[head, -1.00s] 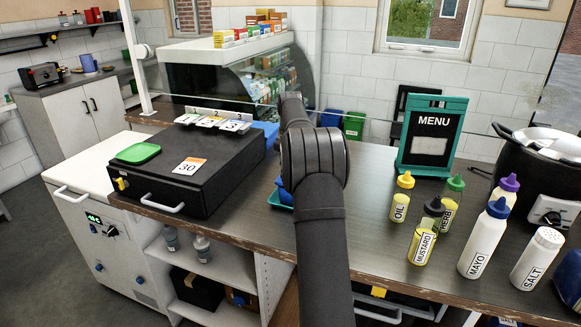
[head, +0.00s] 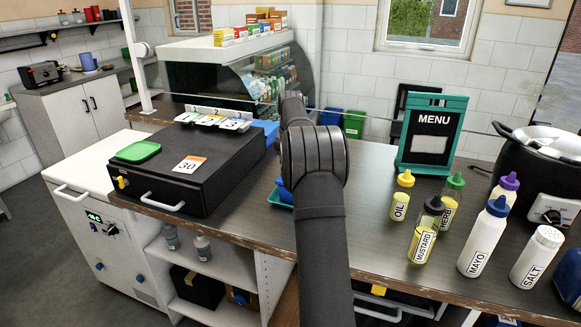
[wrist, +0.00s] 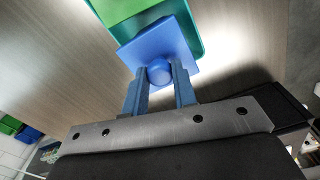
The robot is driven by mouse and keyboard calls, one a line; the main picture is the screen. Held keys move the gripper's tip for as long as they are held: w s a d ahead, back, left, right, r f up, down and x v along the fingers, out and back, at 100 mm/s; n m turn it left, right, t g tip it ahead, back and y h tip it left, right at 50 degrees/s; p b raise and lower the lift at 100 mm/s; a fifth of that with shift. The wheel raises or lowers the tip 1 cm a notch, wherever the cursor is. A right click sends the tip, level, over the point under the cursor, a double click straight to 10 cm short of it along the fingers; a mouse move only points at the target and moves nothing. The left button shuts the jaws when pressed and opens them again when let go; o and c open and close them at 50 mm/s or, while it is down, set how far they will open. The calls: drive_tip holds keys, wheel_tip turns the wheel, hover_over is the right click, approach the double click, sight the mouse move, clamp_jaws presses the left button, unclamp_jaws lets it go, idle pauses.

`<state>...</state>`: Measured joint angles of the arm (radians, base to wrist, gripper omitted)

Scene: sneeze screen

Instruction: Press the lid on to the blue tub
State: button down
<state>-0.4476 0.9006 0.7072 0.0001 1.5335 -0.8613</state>
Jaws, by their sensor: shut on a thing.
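My gripper (wrist: 160,88) has blue fingers and is shut on the round knob of a square blue lid (wrist: 182,37). In the wrist view, the lid lies against or above a green square thing (wrist: 110,10) and the edge of a teal tray (wrist: 203,45). In the head view, my arm hides the gripper and most of this spot. Beside the arm, a bit of blue (head: 284,186) shows over the teal tray (head: 281,201). I cannot tell whether that blue is the tub or the lid, or whether the lid touches the tub.
A black box (head: 190,185) with a green flat piece (head: 138,152) on top stands left of my arm. Bottles such as mustard (head: 424,240) and mayo (head: 483,245), a menu board (head: 430,135) and a black pot (head: 540,175) stand right. A clear screen crosses behind.

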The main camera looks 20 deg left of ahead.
drive_tip(key=shift+f, duration=0.7)
idle(0.6)
drive_tip(key=c, duration=1.1)
unclamp_jaws()
drive_tip(key=shift+r, duration=3.45)
drive_tip(key=shift+f, duration=0.1)
drive_tip(key=shift+f, duration=3.3)
